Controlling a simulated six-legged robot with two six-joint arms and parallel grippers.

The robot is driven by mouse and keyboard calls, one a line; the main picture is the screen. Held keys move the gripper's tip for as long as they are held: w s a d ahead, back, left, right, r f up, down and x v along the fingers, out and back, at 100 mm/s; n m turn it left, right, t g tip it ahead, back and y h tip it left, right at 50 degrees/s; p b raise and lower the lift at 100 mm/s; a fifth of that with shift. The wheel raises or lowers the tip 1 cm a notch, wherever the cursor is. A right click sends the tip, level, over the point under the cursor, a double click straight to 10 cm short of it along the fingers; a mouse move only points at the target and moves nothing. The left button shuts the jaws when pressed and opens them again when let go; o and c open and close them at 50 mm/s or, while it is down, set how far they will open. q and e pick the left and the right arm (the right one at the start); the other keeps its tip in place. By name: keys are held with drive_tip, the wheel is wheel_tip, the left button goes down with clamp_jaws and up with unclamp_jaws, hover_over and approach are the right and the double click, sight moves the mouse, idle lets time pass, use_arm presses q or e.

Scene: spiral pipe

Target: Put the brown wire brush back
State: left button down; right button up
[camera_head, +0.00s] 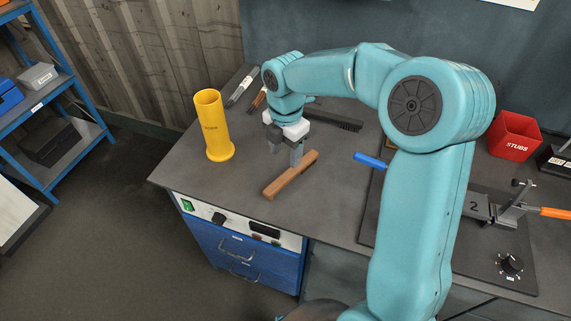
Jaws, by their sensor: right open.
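The brown wire brush (290,176) lies on the dark grey workbench (225,185) near its front edge, slanting from lower left to upper right. Its wooden back shows; I cannot make out bristles. My right gripper (284,150) points down just behind the brush, with a finger close to its rear edge. The gripper is open, and nothing shows between its fingers. I cannot tell whether it touches the brush. My left gripper is not in view.
A yellow tube (212,125) stands upright at the left. A blue-handled tool (370,160), a clamp fixture (490,207) and a red STUBS bin (514,135) are at the right. Bench left of the brush is clear.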

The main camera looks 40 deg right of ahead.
wheel_tip(320, 180, up, 3)
drive_tip(key=shift+r, duration=0.2)
drive_tip(key=shift+w, duration=0.1)
idle(0.5)
